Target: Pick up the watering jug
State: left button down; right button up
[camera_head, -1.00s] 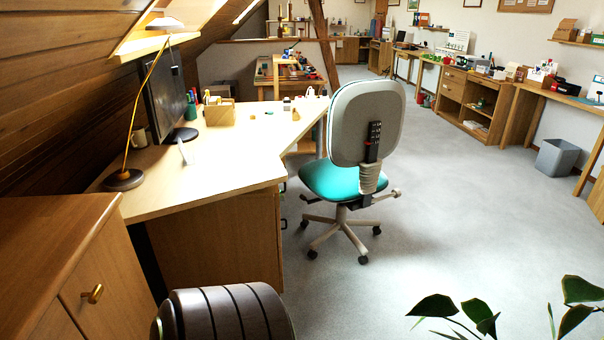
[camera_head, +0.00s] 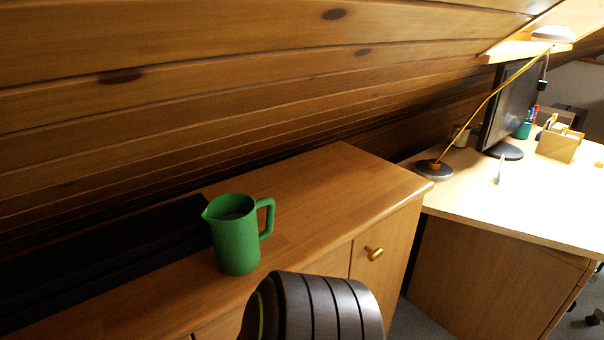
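The green watering jug (camera_head: 236,240) stands upright on top of a wooden cabinet (camera_head: 335,185), left of centre in the head view. Its handle faces right and its spout faces left. A dark ribbed rounded shape at the bottom centre is close in front of the cabinet and hides part of its front. Neither of my grippers shows in the view, and nothing is holding the jug.
A long black case (camera_head: 105,255) lies on the cabinet left of the jug. The sloped wooden ceiling (camera_head: 200,80) comes down low behind it. A desk (camera_head: 500,200) with a lamp (camera_head: 434,168) and monitor (camera_head: 512,105) stands at the right. The cabinet top right of the jug is clear.

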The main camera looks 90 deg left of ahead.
aim_at(247, 230)
jog(key=l+u, duration=0.1)
jog(key=u, duration=1.7)
jog(key=i+j+u, duration=0.1)
jog(key=u, duration=0.8)
